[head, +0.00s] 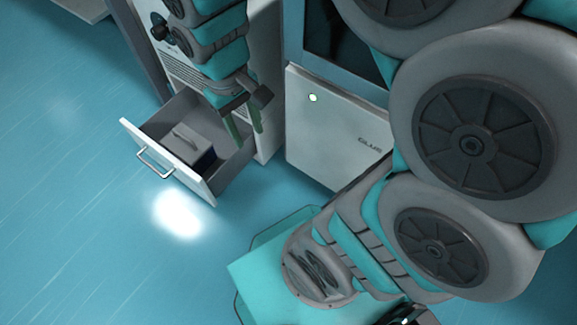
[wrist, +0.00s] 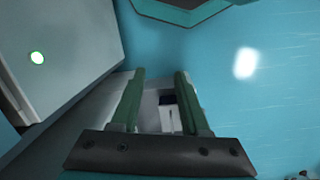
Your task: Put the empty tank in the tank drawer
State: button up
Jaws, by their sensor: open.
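The tank (head: 187,143), a grey box with a handle on top and a dark side, sits inside the open tank drawer (head: 185,180). The drawer is pulled out from a light cabinet and has a white front with a bar handle. My gripper (head: 246,138) is open and empty, with its green fingers pointing down over the cabinet end of the drawer, to the right of the tank and apart from it. In the wrist view, part of the tank (wrist: 167,112) shows between the fingers; the rest is hidden by the gripper.
A white cabinet (head: 330,130) with a green light and a dark screen above stands right of the drawer. The drawer's cabinet (head: 180,68) has vents and dark knobs. My arm and base fill the right side. The blue floor left of the drawer is clear.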

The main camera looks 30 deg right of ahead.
jog(key=s+d+m, duration=0.2)
jog(key=s, duration=0.9)
jog(key=shift+s+g+y, duration=0.3)
jog(key=shift+s, duration=0.05)
jog(key=shift+r, duration=0.1)
dwell(0.4)
